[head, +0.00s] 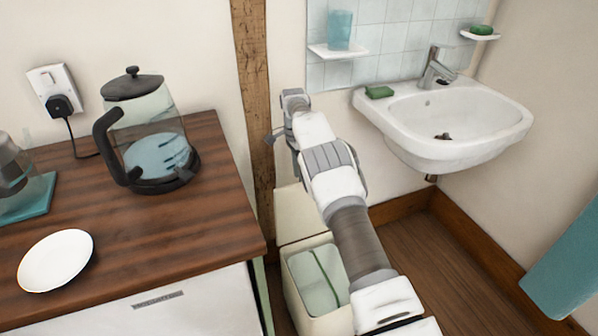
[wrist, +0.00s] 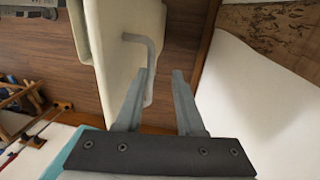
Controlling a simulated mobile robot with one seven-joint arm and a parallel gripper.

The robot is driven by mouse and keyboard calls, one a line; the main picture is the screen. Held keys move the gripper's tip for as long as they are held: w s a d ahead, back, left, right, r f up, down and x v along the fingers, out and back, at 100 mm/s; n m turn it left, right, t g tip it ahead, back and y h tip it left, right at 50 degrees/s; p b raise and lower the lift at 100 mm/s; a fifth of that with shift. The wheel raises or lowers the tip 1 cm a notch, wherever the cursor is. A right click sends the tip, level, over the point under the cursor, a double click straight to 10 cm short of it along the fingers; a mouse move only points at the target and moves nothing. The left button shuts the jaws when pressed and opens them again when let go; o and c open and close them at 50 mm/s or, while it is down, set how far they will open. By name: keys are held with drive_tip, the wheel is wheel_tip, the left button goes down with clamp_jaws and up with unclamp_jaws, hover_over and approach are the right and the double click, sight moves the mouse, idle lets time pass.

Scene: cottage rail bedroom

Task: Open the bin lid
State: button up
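The cream bin (head: 318,318) stands on the floor beside the counter. Its lid (head: 298,215) is raised, standing up at the back edge of the bin, and the pale green inside shows. My arm hides part of the lid and the bin's right side. My gripper (head: 285,135) is above the raised lid near the wooden post, small in the head view. In the wrist view my gripper (wrist: 160,78) has its two fingers apart with nothing between them. A grey bent handle (wrist: 148,50) on a cream panel is just beyond the left finger; I cannot tell whether they touch.
The wooden counter (head: 215,225) at left holds a kettle (head: 155,135) and a white plate (head: 55,260). A wooden post (head: 252,80) stands behind the bin. A white sink (head: 450,130) is at right. The floor (head: 425,260) below the sink is clear.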

drive_tip(key=f, duration=0.1)
drive_tip(key=s+f, duration=0.1)
drive_tip(key=f, duration=0.1)
drive_tip(key=shift+s+d+f+g, duration=0.2)
drive_tip(key=shift+g, duration=0.2)
wheel_tip(320, 180, up, 11)
drive_tip(key=w+p, duration=0.2)
drive_tip(key=p, duration=0.2)
drive_tip(key=shift+w+a+t+p, duration=0.15)
drive_tip(key=shift+a+t+p, duration=0.15)
drive_tip(key=shift+a+t, duration=0.1)
drive_tip(key=shift+f, duration=0.1)
